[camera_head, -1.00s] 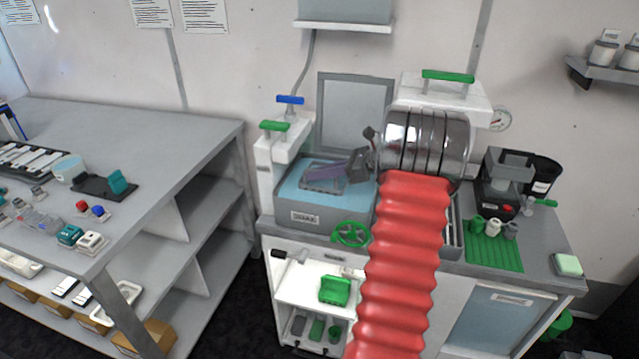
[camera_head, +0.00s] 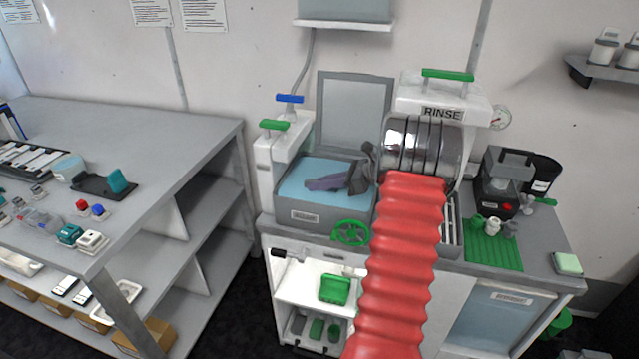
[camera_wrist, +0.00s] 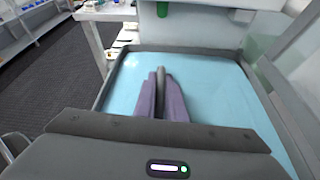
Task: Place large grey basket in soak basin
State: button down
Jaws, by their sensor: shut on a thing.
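The soak basin (camera_head: 340,214) is a grey box holding light blue water, with its lid raised behind it. Its rim also shows in the wrist view (camera_wrist: 205,51). My gripper (camera_head: 312,185) is low over the basin, its purple fingers at the water surface. In the wrist view my gripper (camera_wrist: 162,90) is shut on a thin grey upright piece, apparently the handle of the large grey basket (camera_wrist: 160,76). The basket's body is hidden, seemingly under the opaque water. I cannot tell whether it touches the basin floor.
Pump handles, blue (camera_head: 290,99) and green (camera_head: 274,125), stand left of the basin. A green wheel (camera_head: 350,233) is on its front. The rinse unit (camera_head: 443,113) is to the right, behind my red arm sleeve. A grey bench (camera_head: 190,140) stands at left.

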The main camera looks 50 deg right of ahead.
jog(key=shift+f, duration=0.2)
jog(key=c, duration=1.8)
grip_release()
jog(key=shift+r, duration=0.1)
jog(key=shift+r, duration=0.25)
jog(key=v, duration=1.2)
jog(key=shift+r, duration=0.25)
jog(key=shift+a, duration=0.1)
